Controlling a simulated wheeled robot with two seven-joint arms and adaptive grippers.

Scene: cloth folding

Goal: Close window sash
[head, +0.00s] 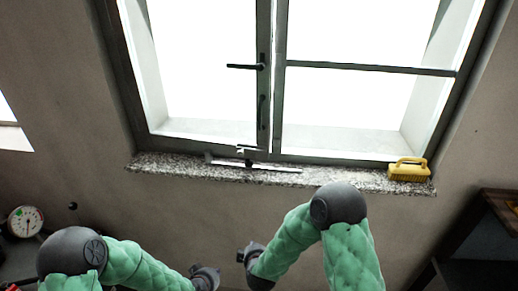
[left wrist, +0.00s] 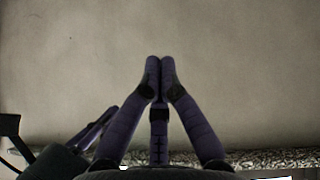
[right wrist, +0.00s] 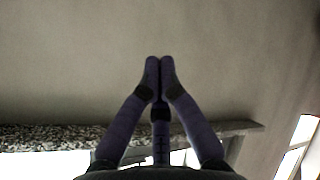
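The window stands ahead in the head view, with a dark-framed left sash (head: 263,90) and a right pane (head: 365,68) crossed by a bar. A black lever handle (head: 245,66) on the left sash's upright points left. A bright narrow strip runs beside this upright; I cannot tell how far the sash stands open. My left gripper (left wrist: 160,65) is shut and empty in the left wrist view, facing bare wall. My right gripper (right wrist: 160,65) is shut and empty in the right wrist view, also facing wall. In the head view, both arms stay below the sill, apart from the window.
A speckled stone sill (head: 340,177) runs below the window. A thin pale bar (head: 275,168) with a dark fitting lies along it. A yellow brush (head: 409,171) sits at its right end. A round gauge (head: 25,221) is at lower left, dark furniture (head: 490,235) at lower right.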

